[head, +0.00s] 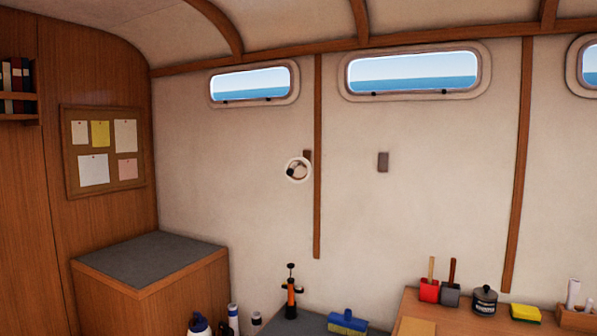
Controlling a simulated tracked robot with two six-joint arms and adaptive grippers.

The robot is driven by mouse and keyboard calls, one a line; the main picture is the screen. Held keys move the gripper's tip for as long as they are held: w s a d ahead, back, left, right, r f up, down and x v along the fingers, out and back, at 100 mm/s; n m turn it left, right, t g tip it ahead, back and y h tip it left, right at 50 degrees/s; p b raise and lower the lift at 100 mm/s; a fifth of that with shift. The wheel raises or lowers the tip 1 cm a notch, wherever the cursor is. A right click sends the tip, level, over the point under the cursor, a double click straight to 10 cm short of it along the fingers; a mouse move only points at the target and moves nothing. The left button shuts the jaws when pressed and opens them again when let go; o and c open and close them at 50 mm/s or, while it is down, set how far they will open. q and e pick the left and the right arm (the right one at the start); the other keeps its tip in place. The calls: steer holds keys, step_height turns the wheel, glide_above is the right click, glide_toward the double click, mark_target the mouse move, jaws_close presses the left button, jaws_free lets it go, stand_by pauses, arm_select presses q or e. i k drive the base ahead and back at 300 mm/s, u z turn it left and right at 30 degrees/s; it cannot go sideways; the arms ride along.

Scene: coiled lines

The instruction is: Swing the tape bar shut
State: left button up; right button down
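A small round white ring, perhaps a roll of tape (289,160), hangs on the pale wall, just left of a vertical wooden rib. A dark knob or bar end shows at its left side, and a brown block (307,155) sits behind its upper right. A second brown block (383,162) is fixed to the wall further right, with bare wall between. I cannot make out a tape bar clearly or tell how it is turned. Neither of my grippers is in view.
A grey-topped wooden cabinet (150,258) stands at the left. Below the wall are an orange-and-black pump (291,298), a blue brush (347,321), bottles, and a wooden counter (417,300) with brushes, a dark pot (484,301) and a yellow sponge (525,313). The wall around the ring is clear.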

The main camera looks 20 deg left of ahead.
mark_target(290, 172)
steer(key=i, duration=0.95)
steer(key=u, duration=0.05)
